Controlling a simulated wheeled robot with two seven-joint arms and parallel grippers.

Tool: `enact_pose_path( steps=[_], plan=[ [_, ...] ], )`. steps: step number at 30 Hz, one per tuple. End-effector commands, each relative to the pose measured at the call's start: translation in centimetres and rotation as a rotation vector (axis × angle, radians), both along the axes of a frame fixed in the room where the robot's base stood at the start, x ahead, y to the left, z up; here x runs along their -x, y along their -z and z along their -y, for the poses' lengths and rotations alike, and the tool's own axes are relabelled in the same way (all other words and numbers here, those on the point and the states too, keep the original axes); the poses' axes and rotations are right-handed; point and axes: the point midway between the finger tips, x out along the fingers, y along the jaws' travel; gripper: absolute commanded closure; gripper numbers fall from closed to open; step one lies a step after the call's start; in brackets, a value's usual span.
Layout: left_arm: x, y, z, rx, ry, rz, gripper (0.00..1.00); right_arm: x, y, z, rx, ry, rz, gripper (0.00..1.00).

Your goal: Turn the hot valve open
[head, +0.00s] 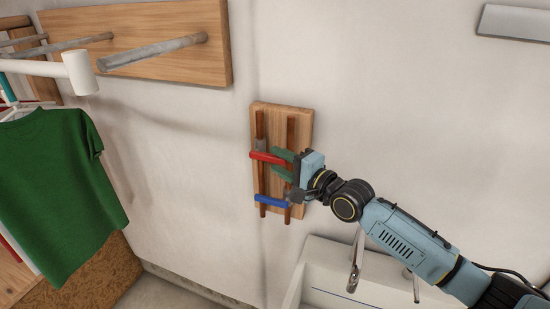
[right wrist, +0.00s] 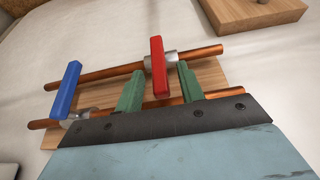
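The hot valve has a red handle (head: 268,157) that lies across two vertical copper pipes on a wooden wall board (head: 295,114). In the right wrist view the red handle (right wrist: 158,66) crosses the pipes. The blue handle (head: 271,201) lies across the pipes lower on the board; it also shows in the right wrist view (right wrist: 66,89). My right gripper (head: 281,162) is at the red handle, its green fingers open. In the right wrist view the gripper (right wrist: 160,70) has one finger on each side of the handle's near end, with gaps visible. My left gripper is not in view.
A white sink (head: 361,284) with a faucet (head: 356,262) stands below the board. A wooden rack (head: 180,30) with metal pegs and a hanging green shirt (head: 58,172) are to the left.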

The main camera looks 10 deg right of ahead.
Motion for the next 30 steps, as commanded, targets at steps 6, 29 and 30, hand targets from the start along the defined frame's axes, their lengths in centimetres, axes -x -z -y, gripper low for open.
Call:
enact_pose_path(
  steps=[6, 29, 30],
  plan=[
    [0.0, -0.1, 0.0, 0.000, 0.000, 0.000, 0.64, -1.5, 0.0, -1.0, 0.000, 0.001, 0.000, 0.62],
    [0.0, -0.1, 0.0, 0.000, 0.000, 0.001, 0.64, -1.7, 0.1, -1.1, 0.000, 0.001, 0.000, 1.00],
    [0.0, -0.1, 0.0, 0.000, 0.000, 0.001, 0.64, -1.7, 0.1, -1.1, 0.000, 0.001, 0.000, 1.00]
  ],
)
